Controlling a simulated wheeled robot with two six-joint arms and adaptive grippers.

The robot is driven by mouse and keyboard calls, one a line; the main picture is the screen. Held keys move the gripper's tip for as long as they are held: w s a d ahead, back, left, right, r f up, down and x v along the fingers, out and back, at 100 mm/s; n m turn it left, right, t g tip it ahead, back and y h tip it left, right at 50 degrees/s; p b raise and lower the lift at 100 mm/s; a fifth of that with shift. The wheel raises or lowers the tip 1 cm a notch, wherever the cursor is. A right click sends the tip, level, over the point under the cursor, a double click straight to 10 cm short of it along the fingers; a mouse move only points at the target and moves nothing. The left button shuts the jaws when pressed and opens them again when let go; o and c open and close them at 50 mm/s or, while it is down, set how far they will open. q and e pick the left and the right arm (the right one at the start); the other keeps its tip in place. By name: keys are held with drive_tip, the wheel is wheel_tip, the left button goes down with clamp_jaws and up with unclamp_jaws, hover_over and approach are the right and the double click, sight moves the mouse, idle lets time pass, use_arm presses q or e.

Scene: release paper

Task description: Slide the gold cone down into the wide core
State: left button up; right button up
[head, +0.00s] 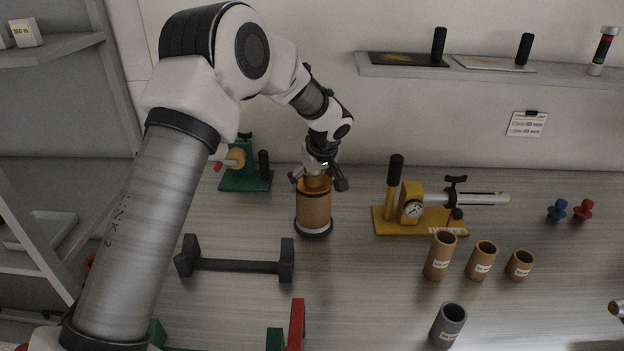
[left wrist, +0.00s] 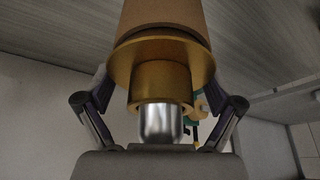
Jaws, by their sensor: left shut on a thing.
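The wide brown core (head: 313,210) stands upright on a dark, pale-edged base on the table. The gold cone (head: 317,183) is at its top end, in line with it. My left gripper (head: 319,176) is above the core and shut on the gold cone. In the left wrist view, the cone's gold flange (left wrist: 160,62) is right against the end of the core (left wrist: 165,18), with a thin dark line between them. A silver stub (left wrist: 160,122) sits between the fingers of my left gripper (left wrist: 160,108). The cone's part inside the core is hidden. My right gripper is not in view.
A yellow gauge stand (head: 412,210) is to the right, with several smaller brown tubes and a grey tube (head: 448,325) in front. A green stand (head: 245,170) is behind left. A dark cradle (head: 235,265) lies in front left. A wall shelf (head: 490,72) hangs behind.

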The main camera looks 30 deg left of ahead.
use_arm(q)
drive_tip(key=shift+f, duration=0.15)
drive_tip(key=o, duration=0.9)
wheel_tip(320, 180, up, 11)
hover_over(321, 190)
drive_tip(key=shift+w, duration=0.1)
